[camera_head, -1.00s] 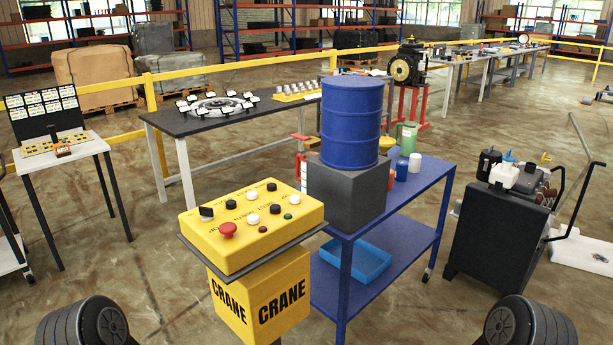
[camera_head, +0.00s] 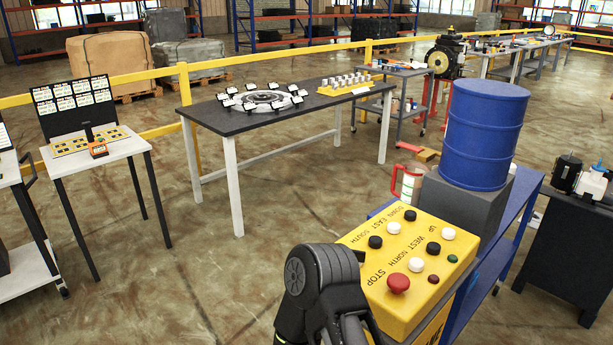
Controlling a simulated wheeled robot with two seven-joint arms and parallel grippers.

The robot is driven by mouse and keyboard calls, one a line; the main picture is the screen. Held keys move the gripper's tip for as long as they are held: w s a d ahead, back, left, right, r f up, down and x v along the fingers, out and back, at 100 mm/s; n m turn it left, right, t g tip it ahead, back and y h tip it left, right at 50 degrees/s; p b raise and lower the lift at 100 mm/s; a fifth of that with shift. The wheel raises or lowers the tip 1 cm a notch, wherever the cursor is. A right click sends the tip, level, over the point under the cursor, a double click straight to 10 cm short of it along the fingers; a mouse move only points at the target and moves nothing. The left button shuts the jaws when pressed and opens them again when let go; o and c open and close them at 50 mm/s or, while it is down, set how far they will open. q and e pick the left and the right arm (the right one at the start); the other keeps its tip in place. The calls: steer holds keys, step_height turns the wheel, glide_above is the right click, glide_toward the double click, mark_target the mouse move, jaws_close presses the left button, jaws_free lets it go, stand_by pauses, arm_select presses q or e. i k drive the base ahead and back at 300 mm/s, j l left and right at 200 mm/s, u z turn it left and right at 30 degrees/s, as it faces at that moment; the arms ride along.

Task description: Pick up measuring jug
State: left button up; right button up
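A whitish jug with a red handle (camera_head: 410,184) stands upright on the blue table (camera_head: 519,205), just left of the grey block under the blue drum. It looks like the measuring jug; its lower part is hidden behind the yellow control box. A dark, rounded link of one of my arms is raised at the bottom centre, left of the control box and apart from the jug. I cannot tell which arm it is. Neither gripper's fingers show.
The yellow control box (camera_head: 411,248) with its buttons stands in front of the jug. The blue drum (camera_head: 483,135) on the grey block (camera_head: 463,208) stands right of it. A dark table (camera_head: 215,112) is behind left. Open floor lies left of the control box.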

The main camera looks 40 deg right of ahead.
mark_target(414, 174)
steer(key=i+j, duration=0.15)
steer(key=i, duration=0.55)
steer(key=i+j, duration=0.15)
steer(key=i, duration=0.5)
steer(key=i+l+z, duration=0.1)
steer(key=i+z, duration=0.2)
steer(key=z, duration=0.15)
steer(key=i+z, duration=0.4)
steer(key=i+j+z, duration=0.1)
steer(key=z, duration=0.35)
steer(key=i+j+z, duration=0.2)
steer(key=i+z, duration=0.25)
steer(key=k, duration=0.1)
